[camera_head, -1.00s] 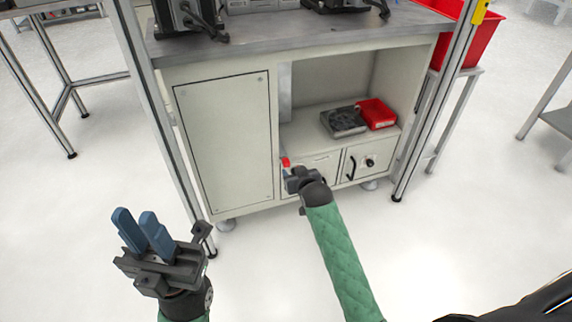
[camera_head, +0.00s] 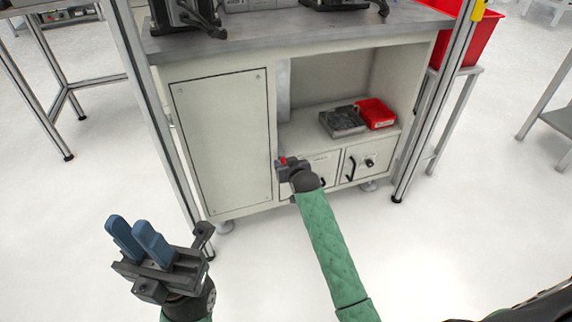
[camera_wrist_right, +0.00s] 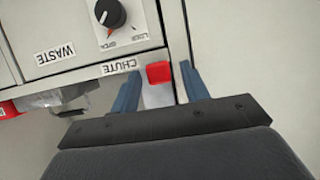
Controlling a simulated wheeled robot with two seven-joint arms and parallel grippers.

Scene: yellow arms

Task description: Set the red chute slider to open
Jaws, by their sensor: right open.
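The red chute slider (camera_wrist_right: 159,72) is a small red block beside the CHUTE label (camera_wrist_right: 122,66) in the right wrist view. My right gripper (camera_wrist_right: 160,85) is open, with one blue finger on each side of the block; I cannot tell whether either touches it. In the head view the slider (camera_head: 283,160) shows as a bit of red at the cabinet's middle post, mostly hidden by my right gripper (camera_head: 285,166). My left gripper (camera_head: 137,235) is open and empty over the floor at lower left, away from the cabinet.
A black knob (camera_wrist_right: 110,13) with LOCK and OPEN marks and a WASTE label (camera_wrist_right: 54,53) lie near the slider. A drawer with a black handle (camera_head: 351,169) is to the right. A grey tray (camera_head: 342,122) and red bin (camera_head: 376,113) stand on the shelf above. Frame posts flank the cabinet.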

